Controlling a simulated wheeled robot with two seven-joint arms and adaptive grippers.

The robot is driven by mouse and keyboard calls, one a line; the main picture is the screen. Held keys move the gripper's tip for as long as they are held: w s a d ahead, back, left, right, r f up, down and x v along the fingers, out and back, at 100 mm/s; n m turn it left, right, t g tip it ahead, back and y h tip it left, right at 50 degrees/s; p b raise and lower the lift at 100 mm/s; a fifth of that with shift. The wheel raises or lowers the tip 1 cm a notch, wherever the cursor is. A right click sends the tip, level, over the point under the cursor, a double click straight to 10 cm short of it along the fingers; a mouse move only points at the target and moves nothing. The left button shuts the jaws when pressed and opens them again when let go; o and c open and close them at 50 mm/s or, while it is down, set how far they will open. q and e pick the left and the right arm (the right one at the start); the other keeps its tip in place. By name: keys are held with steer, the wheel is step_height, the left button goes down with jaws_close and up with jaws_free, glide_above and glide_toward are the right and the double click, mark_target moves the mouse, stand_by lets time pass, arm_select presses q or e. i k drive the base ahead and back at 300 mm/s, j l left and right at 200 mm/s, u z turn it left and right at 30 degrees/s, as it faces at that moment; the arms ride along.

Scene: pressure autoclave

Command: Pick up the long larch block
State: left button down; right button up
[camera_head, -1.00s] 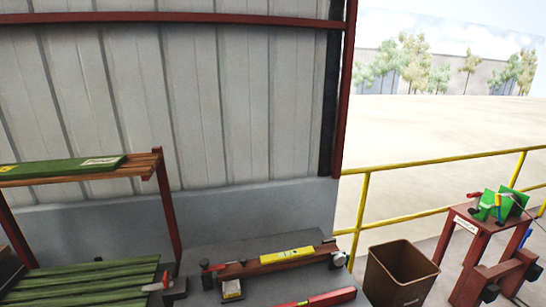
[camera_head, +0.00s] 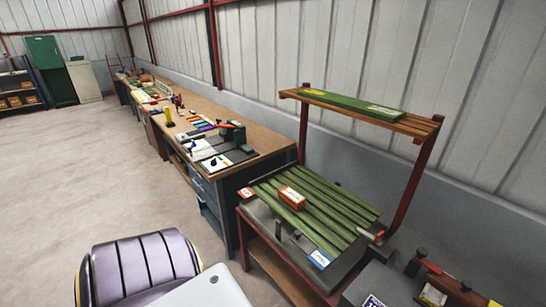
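No block that I can name for sure as the long larch block shows. A small orange-brown block (camera_head: 292,198) with a pale label lies on the green slats (camera_head: 335,212) of a low stand. A long green board (camera_head: 352,104) with pale labels lies on the wooden shelf (camera_head: 420,127) raised above that stand. I cannot tell the wood of either from here. Neither of my grippers is in view.
A long workbench (camera_head: 255,138) with tools and coloured items runs along the wall to the back left. A green cabinet (camera_head: 48,70) and a blue rack (camera_head: 18,88) stand far left. The concrete floor (camera_head: 70,180) on the left is open. Red posts hold up the raised shelf.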

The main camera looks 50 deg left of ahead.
mark_target(295, 200)
steer(key=u, duration=1.5)
steer(key=i+j+z, duration=0.45)
steer(key=j, duration=0.15)
steer(key=i+j+z, duration=0.1)
steer(key=j+z, duration=0.15)
steer(key=i+j+z, duration=0.2)
steer(key=j, duration=0.25)
steer(key=j+z, duration=0.25)
steer(key=j, duration=0.15)
steer(key=i+j+z, duration=0.1)
steer(key=j+z, duration=0.15)
steer(key=j, duration=0.15)
